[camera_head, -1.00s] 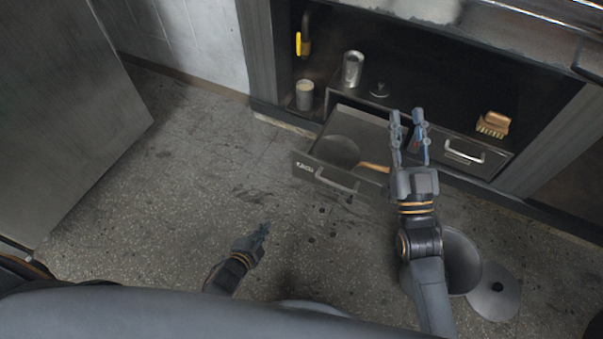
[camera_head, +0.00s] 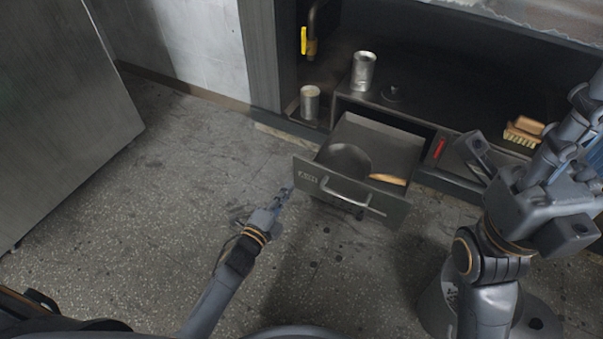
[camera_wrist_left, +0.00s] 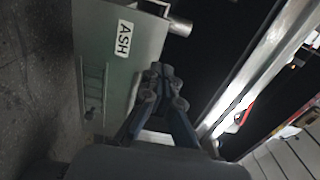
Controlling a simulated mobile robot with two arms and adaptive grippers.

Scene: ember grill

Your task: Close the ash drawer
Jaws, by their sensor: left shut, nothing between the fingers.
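The ash drawer (camera_head: 310,178) stands pulled out of the low cabinet, with a bar handle (camera_head: 345,195) on its front. A round dark pan (camera_head: 347,160) with a wooden handle (camera_head: 388,179) lies in it. My left gripper (camera_head: 283,198) is shut and empty, low at the left end of the drawer front; I cannot tell if it touches. In the left wrist view the shut fingertips (camera_wrist_left: 163,75) show beside the drawer front (camera_wrist_left: 112,65) with its ASH label (camera_wrist_left: 124,38). My right gripper (camera_head: 575,140) is at the right edge, partly cut off, its opening unclear.
Two metal cans (camera_head: 310,103) (camera_head: 363,72) stand in the cabinet, near a yellow-handled valve (camera_head: 304,41). A brush (camera_head: 523,131) lies at the right. A grey round vessel (camera_head: 437,300) is partly behind my right arm. Open floor (camera_head: 130,220) lies left of the drawer.

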